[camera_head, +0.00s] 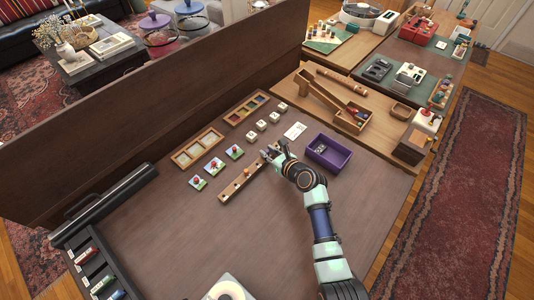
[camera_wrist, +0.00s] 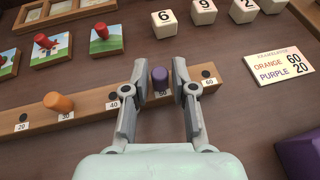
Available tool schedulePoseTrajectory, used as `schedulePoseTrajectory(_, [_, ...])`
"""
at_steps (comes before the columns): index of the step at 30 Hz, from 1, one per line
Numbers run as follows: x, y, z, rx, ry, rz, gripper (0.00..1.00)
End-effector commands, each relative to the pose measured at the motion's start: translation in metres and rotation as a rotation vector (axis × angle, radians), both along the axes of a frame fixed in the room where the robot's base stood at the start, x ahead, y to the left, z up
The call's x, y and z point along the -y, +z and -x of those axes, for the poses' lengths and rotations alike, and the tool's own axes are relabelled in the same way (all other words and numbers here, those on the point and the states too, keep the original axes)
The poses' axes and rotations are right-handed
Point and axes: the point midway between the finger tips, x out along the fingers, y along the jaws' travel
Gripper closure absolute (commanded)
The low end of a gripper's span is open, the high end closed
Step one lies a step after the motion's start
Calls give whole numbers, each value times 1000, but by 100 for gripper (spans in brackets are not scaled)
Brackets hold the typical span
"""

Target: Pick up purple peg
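The purple peg (camera_wrist: 159,77) stands in a wooden rail (camera_wrist: 88,115) at the hole marked 50. My gripper (camera_wrist: 160,78) is open, with one finger on each side of the purple peg and small gaps between. The head view also shows my gripper (camera_head: 271,154) low over the right end of the rail (camera_head: 240,185), and hides the purple peg there. An orange peg (camera_wrist: 60,103) stands in the same rail at the hole marked 30. Other holes, marked 20, 40 and 60, are empty.
A card (camera_wrist: 281,66) reading orange 60, purple 20 lies right of the rail. Number cubes (camera_wrist: 164,23) and picture tiles with red knobs (camera_wrist: 105,40) stand behind. A purple bin (camera_head: 328,153) is at the right. The table (camera_head: 190,235) in front is clear.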

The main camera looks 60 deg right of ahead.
Motion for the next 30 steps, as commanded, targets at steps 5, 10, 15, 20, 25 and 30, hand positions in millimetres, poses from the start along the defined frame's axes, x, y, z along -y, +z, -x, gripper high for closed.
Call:
schedulePoseTrajectory(5, [0,0,0,0,0,0,95])
schedulePoseTrajectory(10, [0,0,0,0,0,0,95])
schedulePoseTrajectory(15, [0,5,0,0,0,1,95])
schedulePoseTrajectory(20, [0,29,0,2,0,2,95])
schedulePoseTrajectory(25, [0,81,0,2,0,5,95])
schedulePoseTrajectory(30, [0,139,0,2,1,5,95])
